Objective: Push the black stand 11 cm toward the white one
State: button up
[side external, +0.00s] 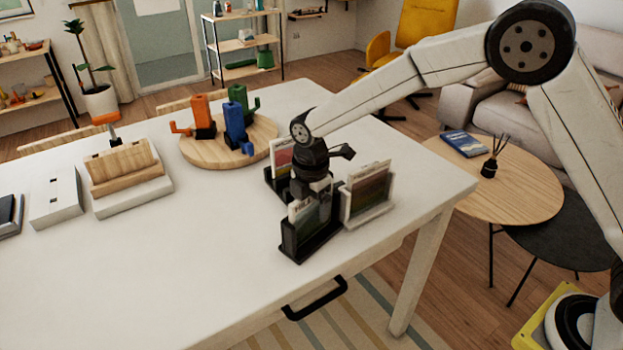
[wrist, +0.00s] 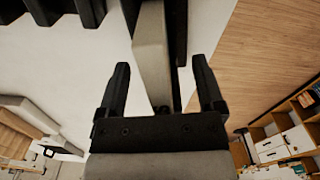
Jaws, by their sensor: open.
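A black stand (side external: 300,248) holding a green picture card (side external: 318,218) is near the front edge of the white table. A white stand (side external: 372,216) with another card stands close behind it to the right. A second black stand (side external: 272,182) with a reddish card is farther back, partly hidden by my wrist. My gripper (side external: 309,194) points down at the top of the front black stand's card and is open. In the wrist view its two fingers (wrist: 163,90) are either side of a pale upright edge. I cannot tell whether they touch it.
A wooden block on a white base (side external: 135,197) and a white box (side external: 56,197) are at the left. The table's middle is clear. The table's right edge is near the white stand.

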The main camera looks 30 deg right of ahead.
jog(key=shift+r, duration=0.1)
jog(key=shift+r, duration=3.85)
jog(key=shift+s+d+m, duration=0.3)
jog(key=shift+d+m, duration=0.1)
jog(key=shift+d, duration=0.15)
jog(key=s+d+f+m+t, duration=0.1)
jog(key=s+d+f+m, duration=0.1)
jog(key=s+d+m, duration=0.5)
jog(key=s+d+f+m+t, duration=0.1)
jog(key=s+d+f+m, duration=0.2)
jog(key=s+d+m, duration=0.4)
jog(key=shift+s+d+m+t, duration=0.3)
jog(key=shift+s+d+m, duration=0.05)
jog(key=shift+s+m, duration=2.5)
